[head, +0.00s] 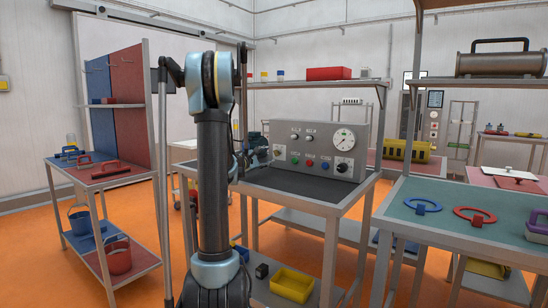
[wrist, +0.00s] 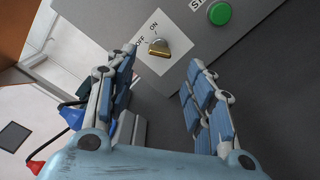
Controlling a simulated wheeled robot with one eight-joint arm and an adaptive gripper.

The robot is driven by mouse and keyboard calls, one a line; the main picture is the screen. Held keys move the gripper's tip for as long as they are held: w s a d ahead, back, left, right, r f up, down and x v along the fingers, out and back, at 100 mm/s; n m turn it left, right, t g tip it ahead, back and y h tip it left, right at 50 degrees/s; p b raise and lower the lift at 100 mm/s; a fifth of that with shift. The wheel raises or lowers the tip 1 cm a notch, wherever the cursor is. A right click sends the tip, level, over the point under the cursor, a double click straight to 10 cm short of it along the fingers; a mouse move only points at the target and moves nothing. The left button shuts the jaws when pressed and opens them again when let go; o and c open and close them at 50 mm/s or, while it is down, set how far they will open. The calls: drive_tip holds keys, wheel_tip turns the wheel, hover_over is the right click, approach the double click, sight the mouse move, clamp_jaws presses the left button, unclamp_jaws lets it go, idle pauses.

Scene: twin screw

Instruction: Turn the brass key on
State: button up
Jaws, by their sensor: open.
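The brass key (wrist: 158,50) sits in a switch on a white plate with OFF and ON labels, on the grey control panel (wrist: 115,18). Whether it points at OFF or ON I cannot tell. In the head view the panel (head: 305,130) stands on a dark-topped bench, and the key's plate (head: 278,153) is at its lower left. My gripper (wrist: 160,72) is open and empty, facing the panel. The key shows between and beyond its two blue-padded fingers, apart from both. In the head view my gripper (head: 257,152) is just left of the panel.
A green button (wrist: 219,13) is to the right of the key. The panel also carries several coloured buttons and a dial gauge (head: 344,139). The dark bench top (head: 290,187) before it is clear. A side table (head: 400,205) holds blue and red rings.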

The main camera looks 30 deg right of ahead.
sight(275, 152)
drive_tip(key=x, duration=0.8)
drive_tip(key=shift+d, duration=0.1)
drive_tip(key=c, duration=1.1)
